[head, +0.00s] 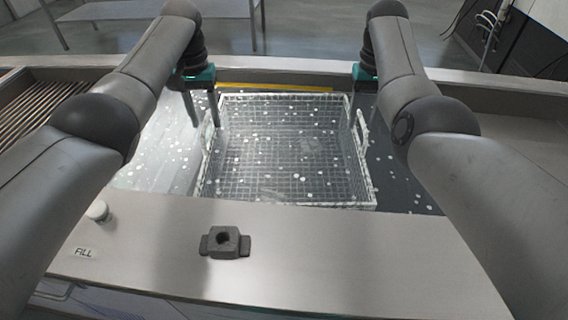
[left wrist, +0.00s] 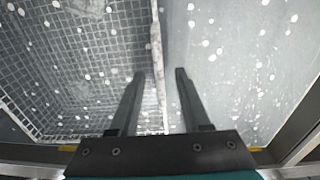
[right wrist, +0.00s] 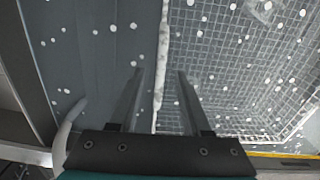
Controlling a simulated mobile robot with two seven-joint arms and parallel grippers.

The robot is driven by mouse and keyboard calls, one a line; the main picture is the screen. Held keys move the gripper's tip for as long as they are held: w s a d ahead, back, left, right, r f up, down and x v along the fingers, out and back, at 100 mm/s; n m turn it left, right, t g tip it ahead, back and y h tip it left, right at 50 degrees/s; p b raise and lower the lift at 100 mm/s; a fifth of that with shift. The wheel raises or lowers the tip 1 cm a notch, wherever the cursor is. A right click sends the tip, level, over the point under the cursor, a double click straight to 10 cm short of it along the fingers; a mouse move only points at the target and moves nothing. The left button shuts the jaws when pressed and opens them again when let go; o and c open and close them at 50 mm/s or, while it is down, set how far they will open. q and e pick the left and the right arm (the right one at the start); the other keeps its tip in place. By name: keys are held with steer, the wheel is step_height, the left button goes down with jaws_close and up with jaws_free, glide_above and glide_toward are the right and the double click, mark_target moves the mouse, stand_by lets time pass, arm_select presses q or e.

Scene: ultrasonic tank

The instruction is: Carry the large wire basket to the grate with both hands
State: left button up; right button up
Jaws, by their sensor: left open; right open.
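The large wire basket (head: 285,150) sits in the tank among many white specks, with a raised handle at its left side (head: 209,132) and its right side (head: 361,130). My left gripper (head: 203,118) is open above the left side; in the left wrist view its fingers (left wrist: 158,72) straddle the basket's rim from above. My right gripper (head: 352,112) is open above the right side; in the right wrist view its fingers (right wrist: 160,72) stand on either side of the rim. I cannot tell whether any finger touches the wire. The grate (head: 40,98) is slatted and lies at the far left.
The steel front ledge (head: 330,255) carries a dark block with a hole (head: 226,242), a white knob (head: 97,211) and a FILL label (head: 84,253). A yellow strip (head: 275,87) runs along the tank's back edge. The counter right of the tank looks bare.

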mark_target(210, 138)
arm_select(q)
steer(key=shift+f, duration=2.3)
arm_select(e)
steer(key=shift+f, duration=2.3)
arm_select(q)
jaws_close()
arm_select(e)
jaws_close()
arm_select(q)
steer(key=shift+r, duration=0.15)
arm_select(e)
steer(key=shift+w+r, duration=0.1)
steer(key=shift+r, duration=0.05)
